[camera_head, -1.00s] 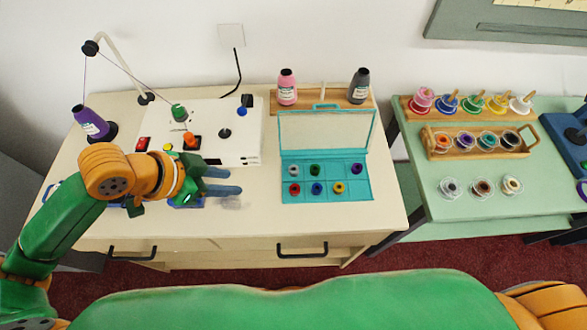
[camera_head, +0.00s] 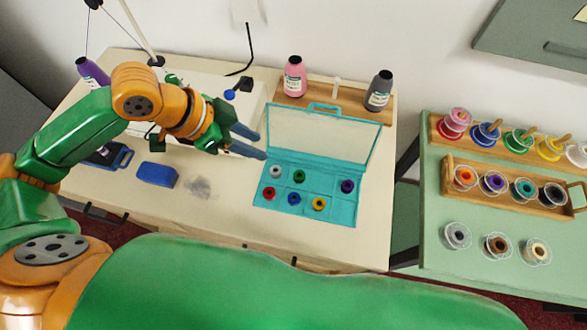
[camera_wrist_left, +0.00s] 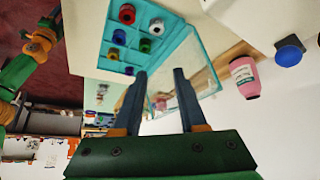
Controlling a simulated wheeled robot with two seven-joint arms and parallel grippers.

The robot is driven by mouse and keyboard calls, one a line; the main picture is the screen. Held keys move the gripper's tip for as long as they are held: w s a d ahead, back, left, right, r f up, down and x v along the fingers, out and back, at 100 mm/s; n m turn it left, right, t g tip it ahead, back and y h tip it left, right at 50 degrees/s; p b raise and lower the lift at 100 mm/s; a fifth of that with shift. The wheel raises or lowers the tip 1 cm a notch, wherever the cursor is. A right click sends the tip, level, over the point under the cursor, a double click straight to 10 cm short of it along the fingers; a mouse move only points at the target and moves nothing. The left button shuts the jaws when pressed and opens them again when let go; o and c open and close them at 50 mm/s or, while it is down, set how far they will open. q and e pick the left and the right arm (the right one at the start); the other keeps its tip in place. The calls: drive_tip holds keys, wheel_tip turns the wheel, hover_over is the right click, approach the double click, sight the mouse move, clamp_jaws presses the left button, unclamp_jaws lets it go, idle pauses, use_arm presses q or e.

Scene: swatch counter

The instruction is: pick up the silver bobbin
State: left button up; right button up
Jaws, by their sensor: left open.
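A small silver bobbin (camera_head: 275,172) sits in the back left compartment of the teal bobbin box (camera_head: 262,208). In the left wrist view the silver bobbin (camera_wrist_left: 157,27) lies between a red and a green one. My left gripper (camera_head: 263,145) is open and empty, its fingertips near the box's left side, behind the silver bobbin in the head view. In the left wrist view my left gripper (camera_wrist_left: 160,74) points toward the box, apart from the bobbin. My right gripper is not in view.
The box's clear lid (camera_head: 322,137) stands open behind the compartments. Pink (camera_head: 294,77) and dark grey (camera_head: 379,91) thread cones stand behind it. A blue block (camera_head: 157,174) lies on the table to the left. A green table (camera_head: 400,262) holds more bobbins, one greyish (camera_head: 457,235).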

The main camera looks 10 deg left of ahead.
use_arm(q)
drive_tip(key=b, duration=0.4)
approach(279, 172)
drive_tip(key=w, duration=0.1)
drive_tip(key=x, duration=0.7)
drive_tip(key=shift+s+a+f, duration=0.2)
drive_tip(key=shift+s+f, duration=0.05)
drive_tip(key=shift+f, duration=0.3)
clamp_jaws()
